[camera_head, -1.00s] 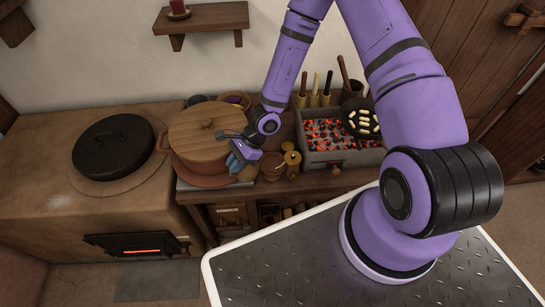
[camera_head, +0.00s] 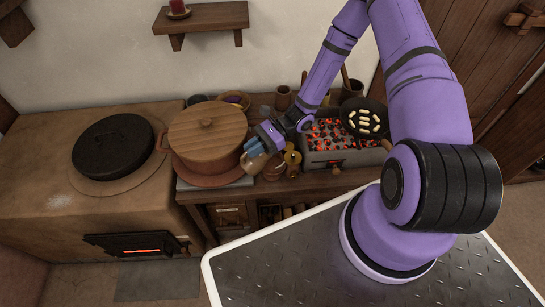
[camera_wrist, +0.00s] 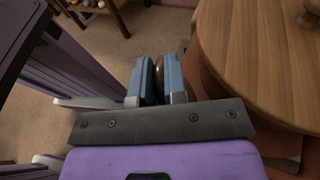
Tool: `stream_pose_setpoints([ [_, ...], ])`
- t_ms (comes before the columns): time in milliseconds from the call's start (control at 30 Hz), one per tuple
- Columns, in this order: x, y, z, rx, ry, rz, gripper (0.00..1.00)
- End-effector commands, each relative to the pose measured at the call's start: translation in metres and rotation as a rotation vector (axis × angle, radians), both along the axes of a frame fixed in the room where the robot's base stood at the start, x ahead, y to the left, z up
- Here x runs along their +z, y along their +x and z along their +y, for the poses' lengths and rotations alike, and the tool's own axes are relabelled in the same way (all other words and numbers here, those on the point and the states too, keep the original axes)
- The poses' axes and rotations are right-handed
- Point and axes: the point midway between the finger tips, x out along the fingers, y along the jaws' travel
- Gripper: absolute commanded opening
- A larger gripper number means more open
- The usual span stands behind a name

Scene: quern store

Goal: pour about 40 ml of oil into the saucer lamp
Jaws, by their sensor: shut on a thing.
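My gripper (camera_head: 262,143) is over the counter, just right of the big lidded pot. Its blue fingers also show in the wrist view (camera_wrist: 158,80), close together on a narrow brownish vessel (camera_wrist: 159,72). In the head view a tan rounded part of this vessel (camera_head: 252,164) shows below the fingers; the rest is hidden. A small reddish-brown bowl (camera_head: 273,173) stands just right of it; I cannot tell whether this is the saucer lamp. No oil stream is visible.
The wooden-lidded pot (camera_head: 207,137) stands close on the left. A brass-coloured vessel (camera_head: 292,160) is close on the right. Beyond it are a glowing coal tray (camera_head: 325,159) and a pan with pale pieces (camera_head: 364,118). A black lidded pan (camera_head: 112,147) is far left.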

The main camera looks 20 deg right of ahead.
Motion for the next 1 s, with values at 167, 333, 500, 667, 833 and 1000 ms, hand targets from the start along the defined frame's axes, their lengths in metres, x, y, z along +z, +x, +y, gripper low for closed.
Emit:
stream_pose_setpoints([
  [167,0.002,0.0,-0.002,-0.001,0.035,0.005,0.0],
  [333,0.003,0.001,-0.004,-0.001,0.056,0.007,0.0],
  [500,0.005,0.001,-0.007,-0.002,0.085,0.012,0.0],
  [667,0.007,0.001,-0.009,-0.001,0.118,0.017,0.0],
  [833,0.01,0.002,-0.012,-0.001,0.155,0.024,0.0],
  [1000,0.012,0.003,-0.015,-0.002,0.193,0.028,0.0],
])
